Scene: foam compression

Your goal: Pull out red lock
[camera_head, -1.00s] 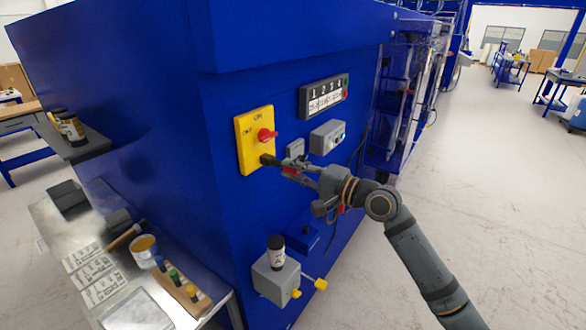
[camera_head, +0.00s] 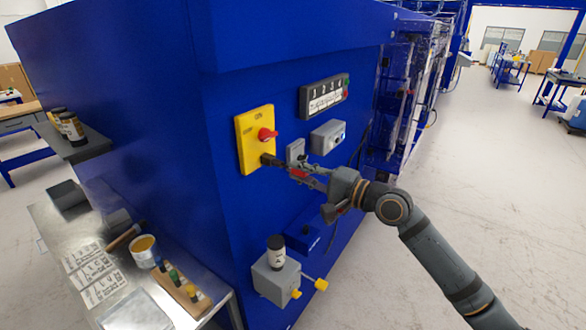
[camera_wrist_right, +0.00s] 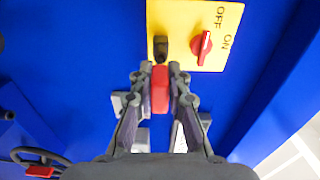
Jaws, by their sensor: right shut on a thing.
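The red lock (camera_wrist_right: 160,88) is between the fingers of my right gripper (camera_wrist_right: 160,76), which is shut on it. In the head view the red lock (camera_head: 299,173) shows as a small red patch between the fingers of my right gripper (camera_head: 291,170). A dark piece (camera_wrist_right: 160,48) extends from the lock over the lower part of the yellow switch plate (camera_wrist_right: 185,20). I cannot tell whether it is still through the plate. The red rotary knob (camera_head: 266,135) sits on the yellow plate (camera_head: 245,155), beside the dark piece. My left gripper is not in view.
A grey box (camera_head: 328,137) and a numbered panel (camera_head: 323,97) are on the blue cabinet (camera_head: 225,215) nearby. Below are a grey block with yellow knobs (camera_head: 272,280) and a black jar (camera_head: 276,249). A metal bench (camera_head: 215,300) stands at lower left.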

